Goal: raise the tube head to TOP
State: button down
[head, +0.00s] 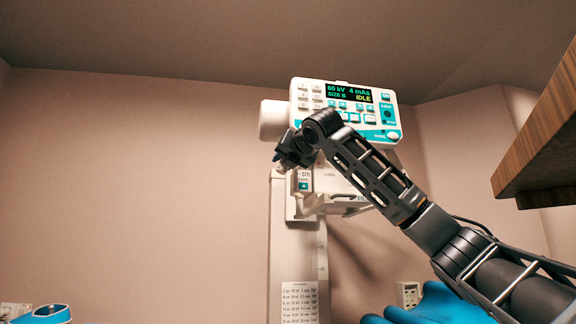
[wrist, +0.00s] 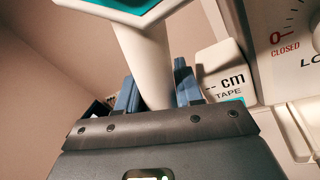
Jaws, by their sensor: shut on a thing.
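The tube head (head: 375,100) is a white unit with a teal-trimmed control panel, high on a white column (head: 297,255). Its display reads 60 kV, 4 mAs, SIZE B, IDLE. My gripper (head: 291,152) is at the lower left of the panel, against the unit. In the wrist view, the two blue fingers of my gripper (wrist: 157,85) stand on either side of a white handle (wrist: 150,58), shut on it. The handle runs up toward the teal-edged panel (wrist: 130,10). A tape readout (wrist: 220,75) shows "-- cm". No TOP mark is legible.
A wooden shelf or cabinet (head: 540,140) juts in at the right, beyond my arm. A blue object (head: 435,305) lies low at the right and another (head: 48,314) at the lower left. A printed chart (head: 299,302) is on the column. The wall at left is clear.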

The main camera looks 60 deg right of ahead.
jog(key=shift+r+p, duration=0.35)
jog(key=shift+r, duration=0.35)
jog(key=c, duration=1.1)
grip_release()
jog(key=b+v, duration=0.2)
jog(key=v, duration=0.5)
jog(key=shift+s+a, duration=0.3)
